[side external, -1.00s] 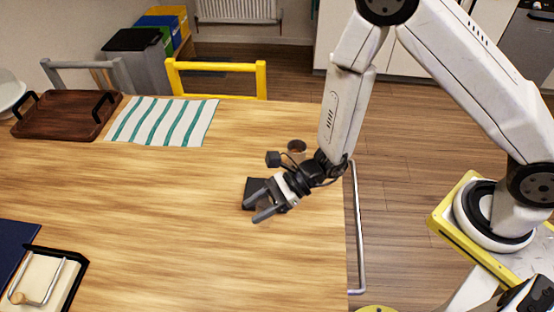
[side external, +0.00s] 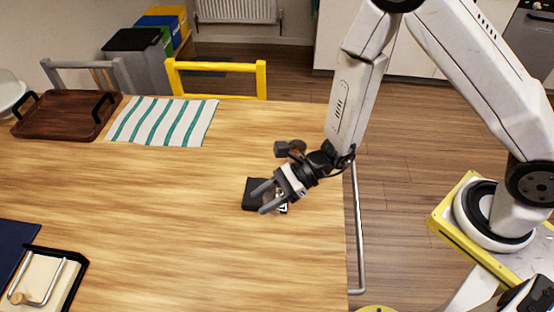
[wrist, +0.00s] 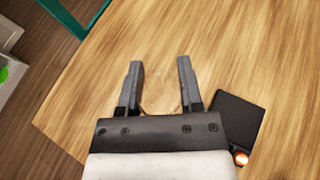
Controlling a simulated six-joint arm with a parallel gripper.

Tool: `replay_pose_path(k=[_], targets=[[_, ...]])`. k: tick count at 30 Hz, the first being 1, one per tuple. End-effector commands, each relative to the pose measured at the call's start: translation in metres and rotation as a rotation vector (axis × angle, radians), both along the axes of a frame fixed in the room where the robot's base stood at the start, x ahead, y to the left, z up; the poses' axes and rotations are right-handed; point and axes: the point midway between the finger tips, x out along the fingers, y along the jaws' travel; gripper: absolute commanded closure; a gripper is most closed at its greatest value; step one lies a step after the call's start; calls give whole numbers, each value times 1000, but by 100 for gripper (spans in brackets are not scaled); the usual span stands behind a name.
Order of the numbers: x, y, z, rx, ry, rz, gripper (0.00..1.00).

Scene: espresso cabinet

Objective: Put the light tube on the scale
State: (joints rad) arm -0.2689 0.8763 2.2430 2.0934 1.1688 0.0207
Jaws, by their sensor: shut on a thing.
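The scale (side external: 251,196) is a small flat black square on the wooden table, near its right edge. In the wrist view the scale (wrist: 237,117) lies just right of the right finger, with a small glowing orange-white spot at its lower corner. My gripper (side external: 265,200) overlaps the scale in the side view and hides part of it. In the wrist view my gripper (wrist: 160,66) has its fingers apart around a faint, see-through round shape, the light tube (wrist: 160,94). The tube's lower end and its height above the table cannot be made out.
A small brown-topped round container (side external: 298,147) stands behind my wrist, partly hidden. A striped cloth (side external: 163,121) and wooden tray (side external: 68,115) lie at the back left. A black-edged box (side external: 45,281) is at the front left. The table's middle is clear.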

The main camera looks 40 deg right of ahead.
Motion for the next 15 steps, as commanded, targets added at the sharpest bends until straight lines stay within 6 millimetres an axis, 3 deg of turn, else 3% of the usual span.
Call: replay_pose_path(k=[15], targets=[[-13, -81, 40, 0, -1, -4, 100]])
